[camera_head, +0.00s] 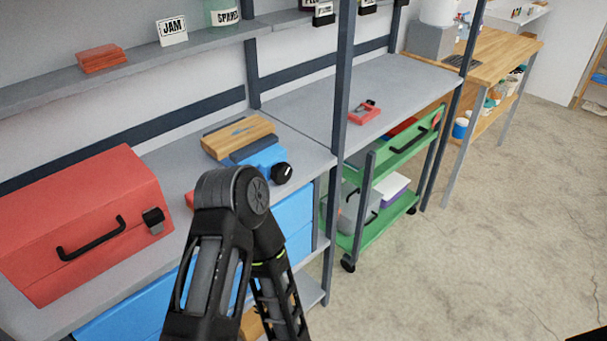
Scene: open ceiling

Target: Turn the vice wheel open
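A blue vice (262,160) sits on the grey workbench in the middle of the view. Its black wheel (281,173) faces toward the lower right. A wooden block (238,137) lies at the vice's dark jaws; I cannot tell how tightly it is held. One of my black arms rises from the bottom with its elbow just in front of the vice, left of the wheel. The elbow hides part of the bench near the vice. Neither gripper shows in this view.
A red toolbox (80,225) stands on the bench (180,170) at the left. A red object (364,113) lies on the right bench section. A green cart (385,160) stands under it. A dark upright post (342,110) is right of the vice. The concrete floor (480,260) at right is clear.

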